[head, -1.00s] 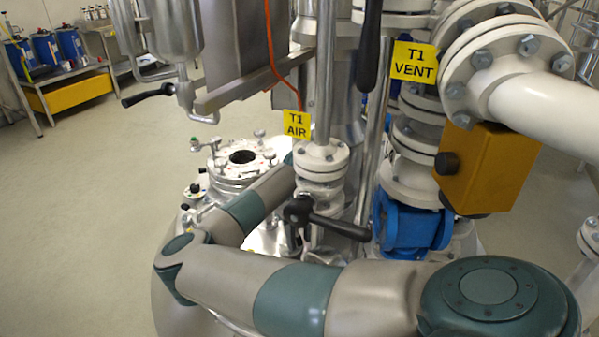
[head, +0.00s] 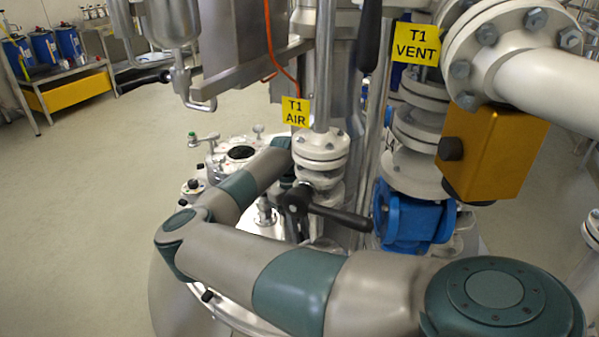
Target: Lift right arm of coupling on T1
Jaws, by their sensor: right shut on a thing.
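My right arm comes in from the lower right, bends at the left and reaches back over the T1 vessel lid (head: 215,165). The coupling itself cannot be made out behind my arm and the valve. My left gripper is not in view.
The black valve lever (head: 338,215) sticks out just above my arm. The T1 VENT line with its blue valve (head: 408,222) and yellow box (head: 490,152) stands at the right. A steel bracket (head: 250,70) hangs above. The floor (head: 80,200) at left is clear.

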